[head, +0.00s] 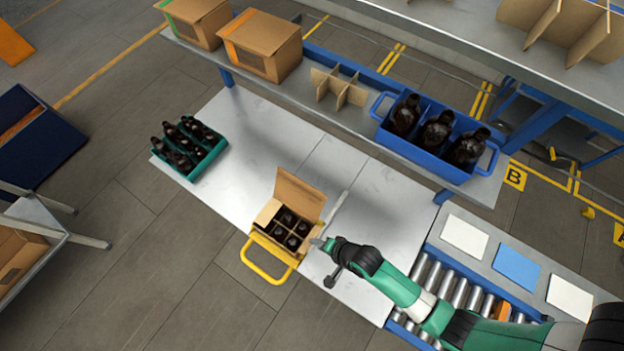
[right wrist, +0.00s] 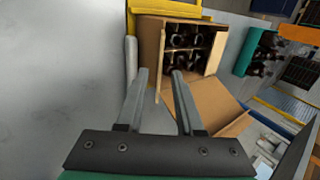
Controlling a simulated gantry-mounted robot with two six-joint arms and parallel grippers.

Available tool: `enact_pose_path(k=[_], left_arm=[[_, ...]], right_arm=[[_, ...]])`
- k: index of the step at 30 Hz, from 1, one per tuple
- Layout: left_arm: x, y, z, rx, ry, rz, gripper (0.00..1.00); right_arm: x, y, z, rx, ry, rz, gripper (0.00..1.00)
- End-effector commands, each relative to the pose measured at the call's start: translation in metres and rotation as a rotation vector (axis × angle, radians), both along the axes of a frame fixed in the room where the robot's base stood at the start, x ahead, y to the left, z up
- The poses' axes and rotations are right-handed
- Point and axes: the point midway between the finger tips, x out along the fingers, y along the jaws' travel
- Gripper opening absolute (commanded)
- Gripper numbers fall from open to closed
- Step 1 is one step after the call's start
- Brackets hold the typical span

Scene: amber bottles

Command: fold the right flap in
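An open cardboard box (head: 298,253) stands on the metal table, with dark bottles between its dividers. Its back flap (head: 300,192) stands up and leans away; it also shows in the right wrist view (right wrist: 212,104). A pale left flap (head: 267,213) shows at the box's left edge. In the right wrist view, a brown panel (right wrist: 149,45) borders the box on the side near my gripper; I cannot tell whether it is the right flap or the wall. My right gripper (right wrist: 160,72) is open and empty, just right of the box in the head view (head: 322,243). My left gripper is out of view.
A yellow handle-like frame (head: 262,274) is at the box's front, and a pale bar (head: 337,207) lies to its right. A green crate of bottles (head: 209,160) stands back left. A blue tote (head: 422,153) with large bottles sits on the shelf. Table left of the box is clear.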

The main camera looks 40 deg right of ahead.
Motion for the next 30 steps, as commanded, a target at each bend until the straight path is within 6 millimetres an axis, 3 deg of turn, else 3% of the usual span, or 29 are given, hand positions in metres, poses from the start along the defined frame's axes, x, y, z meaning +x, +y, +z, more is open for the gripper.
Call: enact_pose_path(k=[1, 6, 17, 24, 30], left_arm=[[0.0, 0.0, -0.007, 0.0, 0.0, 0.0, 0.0], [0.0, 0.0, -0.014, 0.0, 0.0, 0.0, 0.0], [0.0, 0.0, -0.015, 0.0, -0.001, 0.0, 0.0], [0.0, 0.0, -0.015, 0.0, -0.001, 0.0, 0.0], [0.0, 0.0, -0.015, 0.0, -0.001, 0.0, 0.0]], right_arm=[[0.006, 0.002, -0.013, 0.0, 0.001, 0.001, 0.36], [0.021, 0.006, -0.034, 0.0, 0.0, 0.0, 0.36], [0.026, 0.007, -0.04, 0.0, -0.001, 0.0, 0.36], [0.026, 0.007, -0.04, -0.001, -0.001, -0.001, 0.0], [0.026, 0.007, -0.04, -0.001, -0.001, -0.001, 0.0]])
